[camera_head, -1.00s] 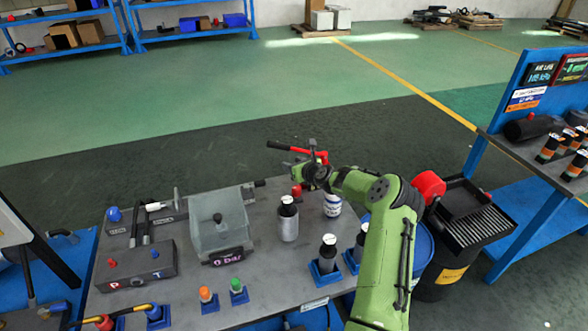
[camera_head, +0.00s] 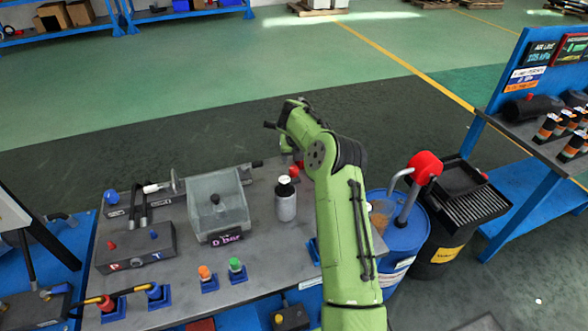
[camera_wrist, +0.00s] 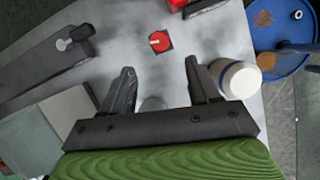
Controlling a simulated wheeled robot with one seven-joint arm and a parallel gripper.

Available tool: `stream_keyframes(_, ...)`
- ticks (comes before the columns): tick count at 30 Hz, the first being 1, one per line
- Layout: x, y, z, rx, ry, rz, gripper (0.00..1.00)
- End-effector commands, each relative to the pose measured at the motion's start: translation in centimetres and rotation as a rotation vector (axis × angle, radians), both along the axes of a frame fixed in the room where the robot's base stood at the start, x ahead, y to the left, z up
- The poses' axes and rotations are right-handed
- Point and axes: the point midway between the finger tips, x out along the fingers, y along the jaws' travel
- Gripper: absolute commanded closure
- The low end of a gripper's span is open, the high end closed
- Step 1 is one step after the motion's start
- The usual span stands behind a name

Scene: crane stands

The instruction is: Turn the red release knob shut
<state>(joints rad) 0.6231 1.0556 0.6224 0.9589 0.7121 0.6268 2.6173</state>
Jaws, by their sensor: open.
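A red knob (camera_wrist: 159,41) with a pale bar across it shows in the wrist view, on the grey bench top, ahead of my fingers. My gripper (camera_wrist: 160,78) is open and empty, its two dark fingers spread either side of the knob's line and apart from it. In the head view a small red part (camera_head: 294,171) shows beside my arm at the bench's far edge; I cannot tell if it is the same knob. My arm hides my fingers there. A red piece with a dark bar (camera_wrist: 185,5) is cut off at the wrist view's top.
A white jar (camera_wrist: 238,80) stands close to my right finger in the wrist view. A grey bottle (camera_head: 286,203) and a clear bin (camera_head: 217,210) stand left of my arm. A blue drum (camera_head: 403,240) with a red-topped pump is on the right.

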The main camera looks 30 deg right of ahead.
Motion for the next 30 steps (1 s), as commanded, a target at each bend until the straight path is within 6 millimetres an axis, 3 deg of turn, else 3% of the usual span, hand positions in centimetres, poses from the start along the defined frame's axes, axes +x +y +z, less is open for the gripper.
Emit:
stream_keyframes(6,1.9,-0.9,-5.4,0.0,0.003,0.001,0.39)
stream_keyframes(10,2.8,-1.4,-7.7,-0.002,0.001,0.001,0.39)
stream_keyframes(15,3.3,-1.7,-9.0,-0.003,0.0,0.003,0.39)
stream_keyframes(23,3.4,-1.7,-9.0,-0.002,0.0,0.004,0.39)
stream_keyframes(30,3.4,-1.7,-9.0,-0.002,0.0,0.004,0.74)
